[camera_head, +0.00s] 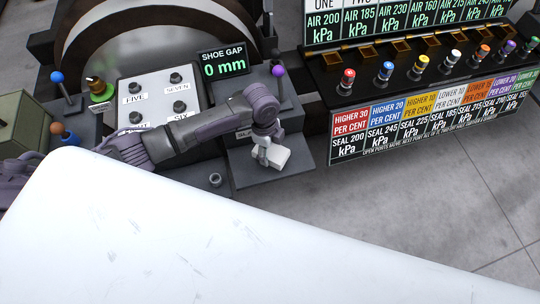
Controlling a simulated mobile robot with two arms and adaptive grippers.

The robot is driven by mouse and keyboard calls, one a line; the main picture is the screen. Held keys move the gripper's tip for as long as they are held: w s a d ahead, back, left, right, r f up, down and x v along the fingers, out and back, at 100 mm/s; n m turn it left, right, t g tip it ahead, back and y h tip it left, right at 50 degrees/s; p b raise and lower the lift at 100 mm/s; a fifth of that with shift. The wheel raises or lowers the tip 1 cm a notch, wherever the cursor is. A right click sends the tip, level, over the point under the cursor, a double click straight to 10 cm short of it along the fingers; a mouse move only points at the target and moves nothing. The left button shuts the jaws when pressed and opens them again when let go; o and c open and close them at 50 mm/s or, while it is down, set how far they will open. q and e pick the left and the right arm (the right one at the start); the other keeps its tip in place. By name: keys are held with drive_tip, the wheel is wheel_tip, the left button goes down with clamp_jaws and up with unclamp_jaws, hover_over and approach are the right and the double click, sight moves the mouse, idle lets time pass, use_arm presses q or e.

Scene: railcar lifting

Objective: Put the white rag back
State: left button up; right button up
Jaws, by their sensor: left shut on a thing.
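The white rag (276,155) shows as a small white block shape at the end of my left arm, over a grey ledge (258,178) below the shoe gap display. My left gripper (262,148) is shut on the rag. I cannot tell whether the rag touches the ledge. My right gripper is not in view.
A large white surface (180,240) fills the lower foreground. A panel with numbered buttons (158,98) and the "0 mm" display (223,63) stand behind my left arm. A purple-knobbed lever (278,72) is close to the arm. A rack of coloured knobs (415,70) is at right.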

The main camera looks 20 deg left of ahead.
sight(270, 156)
use_arm(q)
wheel_tip(270, 156, down, 4)
drive_tip(key=shift+r, duration=0.2)
drive_tip(key=shift+f, duration=0.2)
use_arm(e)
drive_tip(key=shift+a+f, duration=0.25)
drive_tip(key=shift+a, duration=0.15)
use_arm(q)
drive_tip(key=shift+f+b, duration=0.1)
drive_tip(key=shift+b, duration=0.2)
drive_tip(key=o, duration=1)
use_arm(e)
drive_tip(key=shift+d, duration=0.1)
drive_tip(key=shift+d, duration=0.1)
use_arm(q)
drive_tip(key=shift+r, duration=0.2)
drive_tip(key=r, duration=0.4)
drive_tip(key=a+r+p, duration=0.1)
drive_tip(key=r, duration=0.6)
drive_tip(key=shift+w+a+r, duration=0.1)
drive_tip(key=shift+a+r, duration=0.15)
drive_tip(key=shift+r, duration=0.15)
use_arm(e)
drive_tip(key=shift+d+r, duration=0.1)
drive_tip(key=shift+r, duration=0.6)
